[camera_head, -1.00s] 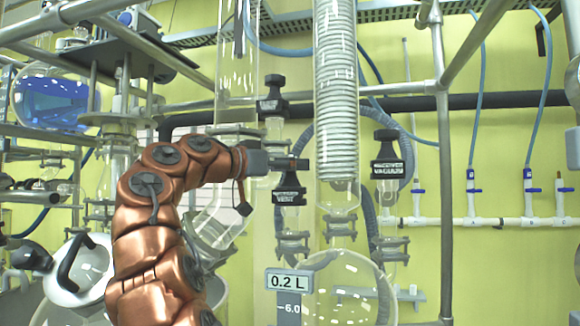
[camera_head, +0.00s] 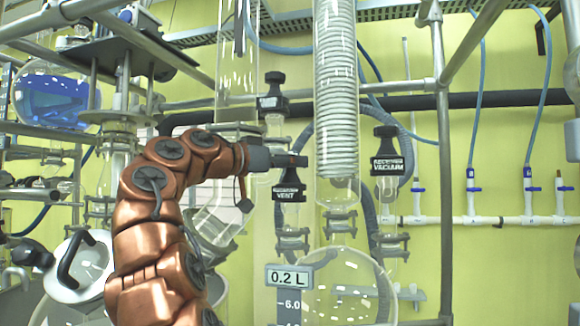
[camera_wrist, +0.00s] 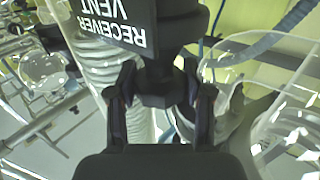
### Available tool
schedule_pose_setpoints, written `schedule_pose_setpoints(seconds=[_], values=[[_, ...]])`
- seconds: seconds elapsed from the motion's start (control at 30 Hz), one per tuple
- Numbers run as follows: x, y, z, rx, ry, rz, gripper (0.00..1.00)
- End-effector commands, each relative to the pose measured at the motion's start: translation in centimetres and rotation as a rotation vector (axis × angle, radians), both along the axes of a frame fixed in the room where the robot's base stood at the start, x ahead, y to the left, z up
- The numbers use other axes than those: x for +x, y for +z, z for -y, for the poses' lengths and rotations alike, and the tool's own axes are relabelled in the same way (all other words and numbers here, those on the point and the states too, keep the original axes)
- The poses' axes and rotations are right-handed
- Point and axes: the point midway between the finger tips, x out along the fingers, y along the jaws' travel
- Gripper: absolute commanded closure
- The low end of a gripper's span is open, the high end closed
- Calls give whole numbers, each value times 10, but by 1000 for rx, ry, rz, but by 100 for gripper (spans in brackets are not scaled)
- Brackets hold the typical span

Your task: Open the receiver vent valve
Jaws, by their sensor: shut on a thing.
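The receiver vent valve has a black label reading VENT (camera_head: 289,194) in the head view. In the wrist view its label reads RECEIVER VENT (camera_wrist: 110,22), upside down. My gripper (camera_head: 298,161) is at the top of this valve. In the wrist view my gripper (camera_wrist: 160,100) has its two fingers on either side of the valve's dark knob (camera_wrist: 158,82), shut on it. In the head view the knob is mostly hidden behind the gripper. The glass stem under the label runs down to a clamp.
The receiver vacuum valve (camera_head: 387,167) stands to the right, past the coiled glass condenser (camera_head: 336,90). Another black-knobbed valve (camera_head: 272,92) is just above my gripper. The round receiver flask (camera_head: 350,290) and a 0.2 L sign (camera_head: 289,278) are below.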

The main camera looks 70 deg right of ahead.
Motion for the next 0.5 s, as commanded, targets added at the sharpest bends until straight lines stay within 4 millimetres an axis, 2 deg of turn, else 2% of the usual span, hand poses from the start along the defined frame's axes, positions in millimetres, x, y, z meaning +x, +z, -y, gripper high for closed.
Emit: schedule_pose_setpoints(seconds=[0.1, 0.5], values=[[1, -7, -1, 0, 73, 2, 84], [-1, -3, -1, 2, 327, 3, 84]])
